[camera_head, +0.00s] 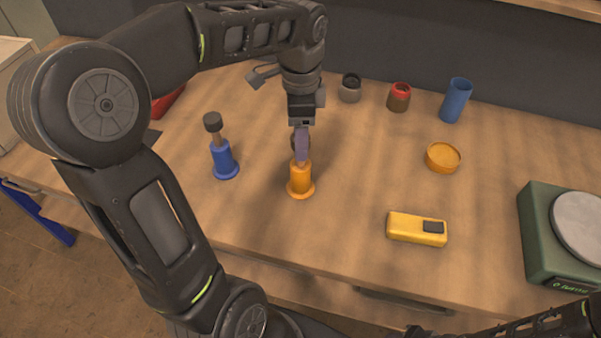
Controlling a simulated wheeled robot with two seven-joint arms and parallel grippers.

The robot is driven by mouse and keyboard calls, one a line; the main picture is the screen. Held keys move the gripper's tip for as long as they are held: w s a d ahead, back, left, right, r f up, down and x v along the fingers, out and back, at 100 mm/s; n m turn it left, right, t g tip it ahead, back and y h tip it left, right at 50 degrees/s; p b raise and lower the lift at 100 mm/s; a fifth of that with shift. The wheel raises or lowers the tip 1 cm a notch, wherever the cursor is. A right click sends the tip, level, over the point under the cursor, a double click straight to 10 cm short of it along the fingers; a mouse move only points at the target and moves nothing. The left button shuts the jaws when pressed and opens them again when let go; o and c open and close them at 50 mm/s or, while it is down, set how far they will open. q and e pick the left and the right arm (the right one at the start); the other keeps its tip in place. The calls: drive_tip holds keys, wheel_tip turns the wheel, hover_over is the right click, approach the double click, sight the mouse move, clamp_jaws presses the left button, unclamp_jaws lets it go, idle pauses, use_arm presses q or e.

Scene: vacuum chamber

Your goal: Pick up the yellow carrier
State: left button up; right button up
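A yellow-orange carrier (300,183) with a wide round foot stands upright on the table near the middle. My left gripper (302,150) points down right over it, with a greyish-purple finger at its upper end. The arm and finger hide the carrier's top, so I cannot tell whether the fingers are closed around it. A similar blue carrier (224,161) with a brown stem and dark knob stands to its left. Part of my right arm shows along the bottom right edge, but its gripper cannot be made out.
A yellow box (405,226) with a dark patch lies to the right. Behind are an orange dish (443,158), a blue cup (455,100), a red-topped jar (399,97) and a grey jar (350,88). A green scale (540,235) stands at far right.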

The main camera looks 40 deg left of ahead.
sight(300, 166)
use_arm(q)
wheel_tip(300, 166, down, 5)
drive_tip(key=shift+r, duration=0.15)
drive_tip(key=shift+c, duration=0.4)
clamp_jaws()
idle(0.7)
drive_tip(key=shift+r, duration=0.1)
